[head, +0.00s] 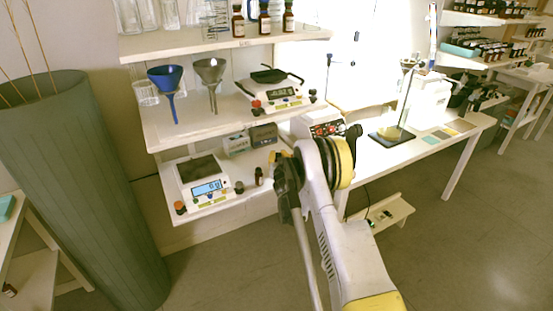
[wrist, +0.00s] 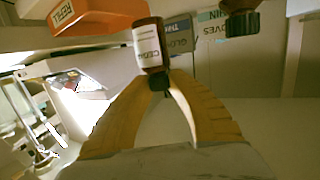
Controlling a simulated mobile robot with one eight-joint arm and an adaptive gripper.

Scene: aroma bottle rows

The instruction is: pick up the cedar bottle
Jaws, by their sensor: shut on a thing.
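The cedar bottle (wrist: 150,45) is small and dark brown, with a white label on which "CED" can be read. It shows in the wrist view between the yellow fingertips of my gripper (wrist: 165,80), which is shut on it near its dark cap. The bottle's body extends past the fingertips. In the head view my gripper (head: 285,175) is at the right end of the lower shelf (head: 215,207), and the held bottle is hidden. I cannot tell whether the bottle still touches the shelf.
Another dark bottle (head: 259,176) stands just left of my gripper; a dark bottle also shows in the wrist view (wrist: 241,20). A scale (head: 203,183) stands farther left. Glove boxes (head: 263,135) are behind. An orange REFILL item (wrist: 90,20) is close by. The middle shelf is overhead.

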